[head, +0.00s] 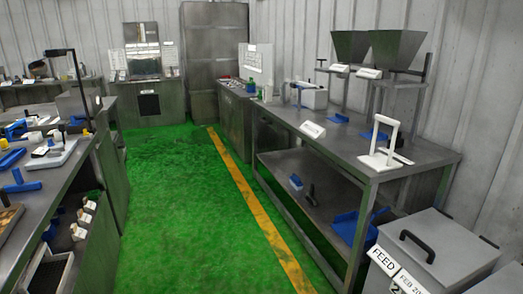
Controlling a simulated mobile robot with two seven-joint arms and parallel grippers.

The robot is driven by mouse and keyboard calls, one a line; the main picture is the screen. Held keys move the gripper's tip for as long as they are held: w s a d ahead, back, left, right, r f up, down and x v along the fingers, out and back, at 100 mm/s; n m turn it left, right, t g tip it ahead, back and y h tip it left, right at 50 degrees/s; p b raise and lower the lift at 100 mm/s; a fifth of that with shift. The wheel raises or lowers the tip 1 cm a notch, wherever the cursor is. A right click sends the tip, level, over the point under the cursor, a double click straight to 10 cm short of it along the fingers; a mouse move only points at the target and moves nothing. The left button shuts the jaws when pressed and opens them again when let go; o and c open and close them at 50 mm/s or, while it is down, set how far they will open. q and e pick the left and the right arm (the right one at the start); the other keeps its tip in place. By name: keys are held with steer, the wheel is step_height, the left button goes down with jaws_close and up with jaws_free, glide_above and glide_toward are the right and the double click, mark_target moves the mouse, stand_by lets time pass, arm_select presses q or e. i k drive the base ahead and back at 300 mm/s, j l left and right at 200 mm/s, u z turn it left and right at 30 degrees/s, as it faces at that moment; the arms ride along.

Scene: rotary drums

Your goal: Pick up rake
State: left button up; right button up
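I cannot pick out a rake for certain in the head view. A blue tool with a raised grip (20,182) lies on the left metal bench (62,185), but its exact kind is too small to tell. A white upright frame on a flat base (386,148) stands on the right metal table (425,160). Blue scoop-like items (352,226) lie on that table's lower shelf (300,185). Neither of my grippers is in view, and nothing is seen held.
The green floor (170,200) between the benches is clear, with a yellow line (245,185) along it. A grey lidded FEED bin (435,245) stands at the front right. Two metal hoppers (397,50) rise behind the right table. A metal cabinet (216,60) stands at the back.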

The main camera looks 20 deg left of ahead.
mark_target(21, 185)
steer(key=i+j+u, duration=0.1)
steer(key=i+u, duration=0.7)
steer(key=i+l+u, duration=0.55)
steer(key=i+u, duration=0.2)
steer(key=i+l+u, duration=0.25)
steer(key=i+l, duration=0.3)
